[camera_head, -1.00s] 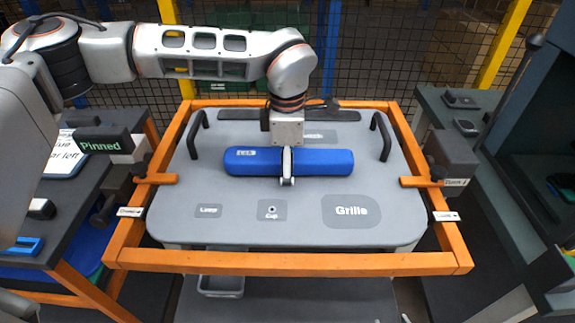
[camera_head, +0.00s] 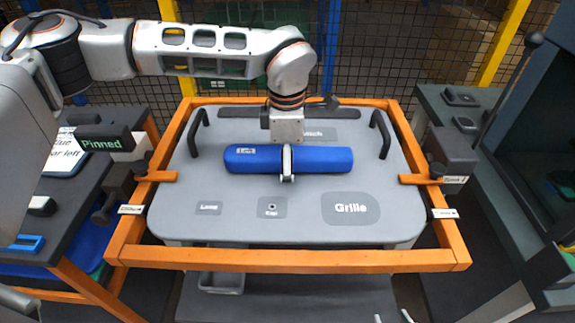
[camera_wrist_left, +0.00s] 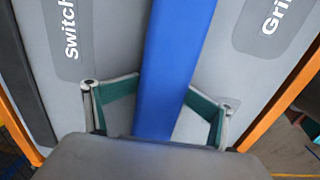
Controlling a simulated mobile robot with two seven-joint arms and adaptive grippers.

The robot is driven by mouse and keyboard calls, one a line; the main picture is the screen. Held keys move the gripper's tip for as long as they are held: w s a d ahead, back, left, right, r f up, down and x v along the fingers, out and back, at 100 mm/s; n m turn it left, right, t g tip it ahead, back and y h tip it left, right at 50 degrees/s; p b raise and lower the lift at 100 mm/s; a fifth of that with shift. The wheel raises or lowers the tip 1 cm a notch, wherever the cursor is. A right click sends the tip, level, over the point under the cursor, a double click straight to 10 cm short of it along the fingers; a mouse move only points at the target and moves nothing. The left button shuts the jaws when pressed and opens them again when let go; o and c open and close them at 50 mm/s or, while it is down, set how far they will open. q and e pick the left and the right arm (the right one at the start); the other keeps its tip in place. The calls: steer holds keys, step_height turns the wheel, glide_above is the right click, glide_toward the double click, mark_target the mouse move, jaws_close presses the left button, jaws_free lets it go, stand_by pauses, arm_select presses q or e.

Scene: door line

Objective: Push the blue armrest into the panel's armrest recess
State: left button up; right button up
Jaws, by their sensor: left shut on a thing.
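The blue armrest (camera_head: 320,160) lies lengthwise left to right across the upper middle of the grey panel (camera_head: 170,212). My left gripper (camera_head: 287,178) reaches down on it from above, its fingers around the bar's middle. In the left wrist view the armrest (camera_wrist_left: 170,70) runs between the two fingers, which are shut on it. The armrest recess is not visible; the armrest may cover it. Whether the armrest is seated or only resting on the panel, I cannot tell. Small pale tips, apparently my right gripper (camera_head: 393,316), show at the bottom edge, mostly cut off.
An orange frame (camera_head: 290,261) surrounds the panel, with clamps at left and right. Black handles (camera_head: 380,134) stand at both panel sides. Labelled patches, including Grille (camera_head: 350,208), lie in front of the armrest. A "Pinned" sign (camera_head: 102,143) stands at left. A grey bin (camera_head: 221,283) sits below.

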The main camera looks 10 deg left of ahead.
arm_select(q)
steer(key=shift+s+a+f, duration=0.1)
steer(key=shift+s+f, duration=0.2)
steer(key=shift+f, duration=0.4)
steer(key=o, duration=2.1)
steer(key=shift+o, duration=1.3)
steer(key=shift+w, duration=0.2)
steer(key=shift+r, duration=0.1)
steer(key=shift+r, duration=0.3)
step_height(320, 180, up, 12)
steer(key=shift+f, duration=0.15)
